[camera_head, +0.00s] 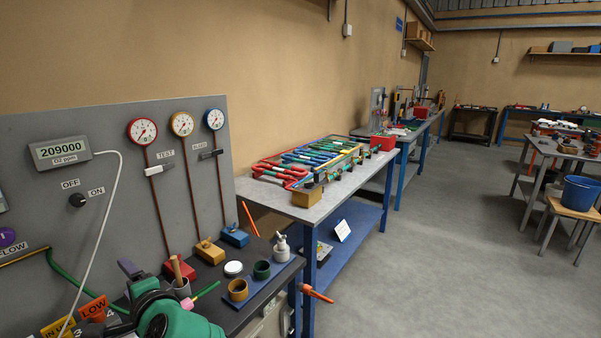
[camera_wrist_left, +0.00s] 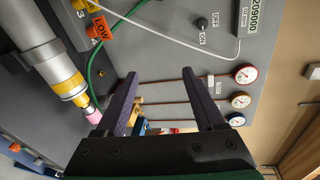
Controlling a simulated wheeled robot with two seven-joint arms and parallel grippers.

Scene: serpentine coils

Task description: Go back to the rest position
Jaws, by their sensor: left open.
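My left gripper (camera_head: 130,270) is at the lower left of the head view, low in front of the grey gauge panel (camera_head: 95,165). Its purple finger and dark wrist show there, with green arm parts behind. In the left wrist view the two dark purple fingers of the gripper (camera_wrist_left: 160,82) stand apart, with nothing held between them. The panel lies beyond them. My right gripper is in neither view.
A green hose (camera_head: 62,268) and a white cable (camera_head: 112,190) run close to my left gripper. A grey cylinder (camera_wrist_left: 40,55) shows in the wrist view. Open floor (camera_head: 430,250) lies right.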

